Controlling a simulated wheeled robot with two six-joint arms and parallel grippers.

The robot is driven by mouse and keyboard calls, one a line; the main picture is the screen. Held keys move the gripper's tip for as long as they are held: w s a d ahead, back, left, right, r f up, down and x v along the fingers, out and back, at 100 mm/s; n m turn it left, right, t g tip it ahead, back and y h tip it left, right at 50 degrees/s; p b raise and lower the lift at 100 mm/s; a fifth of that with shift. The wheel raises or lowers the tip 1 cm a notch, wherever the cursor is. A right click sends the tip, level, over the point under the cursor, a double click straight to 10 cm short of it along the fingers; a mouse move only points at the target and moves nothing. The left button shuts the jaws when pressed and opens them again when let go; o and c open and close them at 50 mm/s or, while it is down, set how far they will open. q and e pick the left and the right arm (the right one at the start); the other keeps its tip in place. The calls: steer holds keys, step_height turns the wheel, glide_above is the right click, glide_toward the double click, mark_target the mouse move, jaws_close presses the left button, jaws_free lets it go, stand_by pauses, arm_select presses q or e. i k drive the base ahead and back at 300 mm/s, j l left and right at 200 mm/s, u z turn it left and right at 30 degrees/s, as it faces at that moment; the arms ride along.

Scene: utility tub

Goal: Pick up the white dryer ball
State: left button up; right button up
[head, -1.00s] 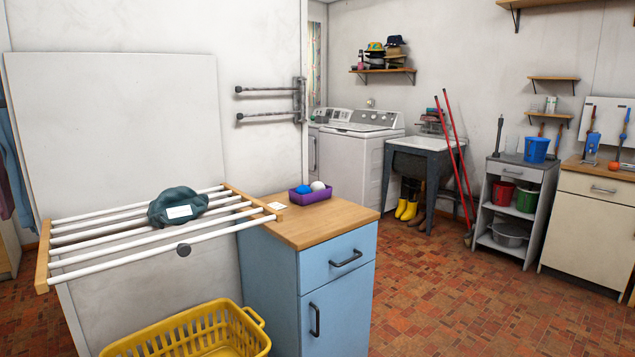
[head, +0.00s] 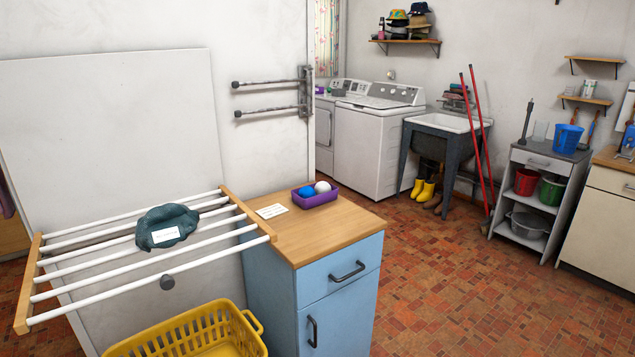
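The white dryer ball (head: 322,187) sits in a small purple tray (head: 318,201), beside a blue ball (head: 306,191). The tray stands near the back edge of the wooden top of a blue cabinet (head: 340,225). Neither of my grippers shows in the head view.
A drying rack (head: 150,268) with a dark green cloth item (head: 166,226) on it juts out left of the cabinet. A yellow laundry basket (head: 190,335) is below it. A white card (head: 271,211) lies beside the tray. The tiled floor (head: 440,290) right of the cabinet is clear.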

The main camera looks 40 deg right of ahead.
mark_target(321, 188)
steer(key=i+l+u, duration=0.15)
steer(key=l, duration=0.7)
steer(key=i+l+u, duration=0.2)
steer(key=l, duration=0.7)
steer(key=l+u, duration=0.15)
steer(key=l, duration=0.7)
steer(key=i, duration=0.05)
